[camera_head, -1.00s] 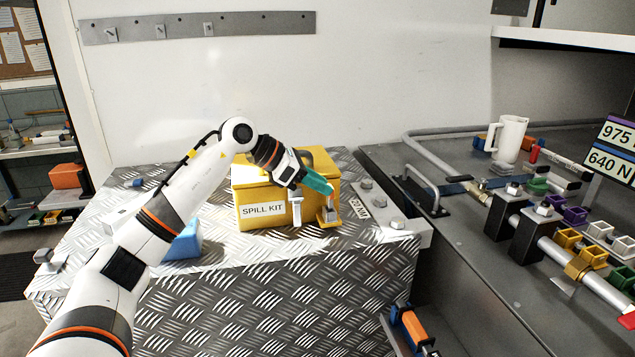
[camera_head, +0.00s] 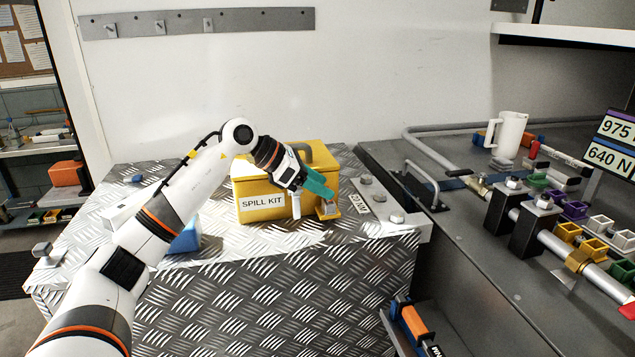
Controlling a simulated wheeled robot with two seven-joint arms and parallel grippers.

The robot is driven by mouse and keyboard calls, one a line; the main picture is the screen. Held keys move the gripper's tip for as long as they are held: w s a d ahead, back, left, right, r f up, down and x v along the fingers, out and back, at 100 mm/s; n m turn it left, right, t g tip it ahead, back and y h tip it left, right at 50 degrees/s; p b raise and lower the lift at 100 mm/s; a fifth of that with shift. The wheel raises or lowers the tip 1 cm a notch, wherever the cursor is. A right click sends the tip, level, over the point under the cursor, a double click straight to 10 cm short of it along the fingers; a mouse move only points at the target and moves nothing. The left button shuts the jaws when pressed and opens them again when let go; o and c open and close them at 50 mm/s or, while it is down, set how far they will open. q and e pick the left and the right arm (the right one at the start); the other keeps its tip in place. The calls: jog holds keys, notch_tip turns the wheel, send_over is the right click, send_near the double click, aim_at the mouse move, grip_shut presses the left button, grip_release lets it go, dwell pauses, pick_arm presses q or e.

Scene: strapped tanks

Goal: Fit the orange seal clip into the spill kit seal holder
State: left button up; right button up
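The yellow spill kit box (camera_head: 288,208) stands on the diamond-plate top, with a SPILL KIT label on its front. A small yellow bracket with a greyish face (camera_head: 328,209), which looks like the seal holder, sits at its front right corner. My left gripper (camera_head: 322,188) reaches over the box from the left. Its teal fingers point down and right, with their tips at the top of the bracket. They are seen from the side, so the gap between them is hidden. I cannot make out the orange seal clip clearly at the fingertips. My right gripper is out of view.
A white upright latch (camera_head: 296,204) is on the box front, just left of the bracket. A blue object (camera_head: 187,238) lies behind my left forearm. A metal strip with bolts (camera_head: 378,205) runs right of the box. The front of the plate is clear.

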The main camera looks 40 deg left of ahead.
pick_arm(q)
jog(key=shift+a, duration=0.2)
jog(key=b+v, duration=0.3)
jog(key=v, duration=0.9)
jog(key=shift+d+b, duration=0.15)
jog(key=shift+b, duration=0.15)
